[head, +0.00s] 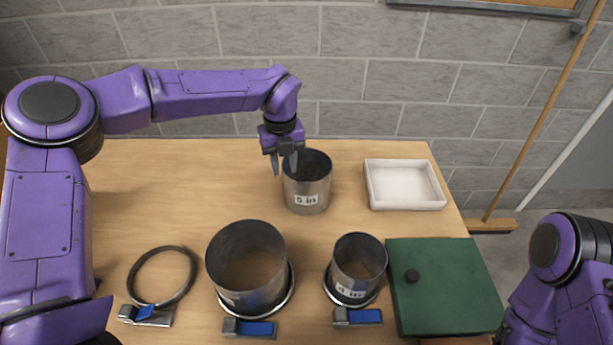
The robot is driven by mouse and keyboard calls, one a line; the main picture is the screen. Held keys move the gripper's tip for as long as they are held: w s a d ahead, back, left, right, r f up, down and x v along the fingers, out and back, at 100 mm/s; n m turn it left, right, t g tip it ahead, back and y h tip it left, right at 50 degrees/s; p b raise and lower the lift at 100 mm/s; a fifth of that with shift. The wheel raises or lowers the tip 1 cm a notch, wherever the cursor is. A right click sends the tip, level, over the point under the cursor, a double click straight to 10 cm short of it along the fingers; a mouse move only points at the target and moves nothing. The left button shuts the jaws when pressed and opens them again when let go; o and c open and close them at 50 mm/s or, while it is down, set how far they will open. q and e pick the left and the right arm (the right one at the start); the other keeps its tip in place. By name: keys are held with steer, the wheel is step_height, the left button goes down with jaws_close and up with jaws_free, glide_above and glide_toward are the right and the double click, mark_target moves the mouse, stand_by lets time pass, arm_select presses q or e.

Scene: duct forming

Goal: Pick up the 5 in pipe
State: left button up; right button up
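The 5 in pipe (307,186) is a grey metal cylinder with a white "5 in" label. It stands upright toward the back middle of the wooden table. My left gripper (284,163) points down at the pipe's left rim, with its fingers parted. One finger appears left of the wall and the other over the pipe's opening. I cannot tell whether either finger touches the wall. My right arm is at the lower right edge, and its gripper is out of view.
A wider pipe (247,262) and a "4 in" pipe (357,262) stand in clamp rings in front. An empty clamp ring (163,276) lies at left. A white tray (404,205) and a green box (440,285) are at right. The table's back left is clear.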

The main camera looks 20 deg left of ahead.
mark_target(285, 180)
arm_select(q)
steer(key=shift+s+f, duration=0.1)
steer(key=shift+f, duration=0.3)
steer(key=f, duration=0.1)
steer(key=f+p, duration=0.1)
steer(key=f, duration=0.1)
steer(key=w+f+p, duration=0.1)
steer(key=shift+a+f, duration=0.15)
steer(key=shift+f, duration=0.25)
steer(key=shift+s+f, duration=0.1)
steer(key=shift+f, duration=0.2)
steer(key=shift+s, duration=0.2)
steer(key=shift+w, duration=0.1)
jaws_close()
